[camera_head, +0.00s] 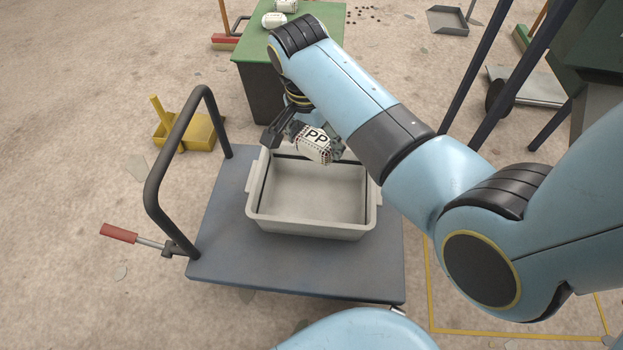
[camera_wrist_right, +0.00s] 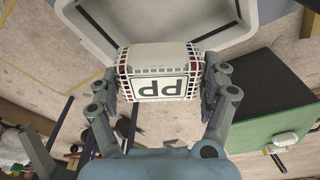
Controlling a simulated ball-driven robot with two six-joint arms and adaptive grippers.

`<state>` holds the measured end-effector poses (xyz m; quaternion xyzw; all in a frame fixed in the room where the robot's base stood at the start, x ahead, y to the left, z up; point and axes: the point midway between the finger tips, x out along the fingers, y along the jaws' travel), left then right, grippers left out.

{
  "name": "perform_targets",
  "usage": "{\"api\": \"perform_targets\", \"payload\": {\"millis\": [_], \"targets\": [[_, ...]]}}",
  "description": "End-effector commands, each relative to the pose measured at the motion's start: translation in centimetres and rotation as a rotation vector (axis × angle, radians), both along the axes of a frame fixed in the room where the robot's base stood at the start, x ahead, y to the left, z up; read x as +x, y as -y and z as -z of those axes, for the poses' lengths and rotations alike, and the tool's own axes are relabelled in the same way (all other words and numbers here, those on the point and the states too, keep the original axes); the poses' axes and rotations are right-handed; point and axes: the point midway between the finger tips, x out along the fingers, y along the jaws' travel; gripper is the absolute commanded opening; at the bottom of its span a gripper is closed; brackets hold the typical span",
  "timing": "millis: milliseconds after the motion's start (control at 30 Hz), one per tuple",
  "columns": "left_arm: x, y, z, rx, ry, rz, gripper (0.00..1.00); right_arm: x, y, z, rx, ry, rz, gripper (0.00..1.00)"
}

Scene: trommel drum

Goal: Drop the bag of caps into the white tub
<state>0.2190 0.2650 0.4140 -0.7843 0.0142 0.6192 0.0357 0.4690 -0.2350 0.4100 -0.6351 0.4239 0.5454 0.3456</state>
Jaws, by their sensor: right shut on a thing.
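The bag of caps (camera_head: 313,144) is a small white bag with a "PP" label and a checked edge. My right gripper (camera_head: 308,143) is shut on it and holds it above the far part of the white tub (camera_head: 310,227). In the right wrist view, the bag (camera_wrist_right: 162,85) sits between the two fingers of the gripper (camera_wrist_right: 161,82), with the tub's rim (camera_wrist_right: 225,38) beyond it. The tub stands on a dark cart, and the part of its floor that shows is empty. My left gripper is not in view.
The cart (camera_head: 225,220) has a dark push handle (camera_head: 152,190) at its left. A yellow dustpan (camera_head: 190,133) lies on the floor at left. Dark posts (camera_head: 480,70) stand at right.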

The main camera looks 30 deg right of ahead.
Motion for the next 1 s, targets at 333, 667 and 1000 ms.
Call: {"api": "perform_targets", "payload": {"millis": [333,667,1000], "targets": [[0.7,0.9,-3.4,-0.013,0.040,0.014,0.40,-1.9,-1.8,5.2,0.023,0.015,0.306,0.48],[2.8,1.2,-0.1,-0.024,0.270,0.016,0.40,-2.0,-1.7,7.8,0.023,0.014,0.307,0.48],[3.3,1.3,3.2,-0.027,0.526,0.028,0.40,-2.0,-1.7,9.8,0.022,0.014,0.306,0.48]]}}
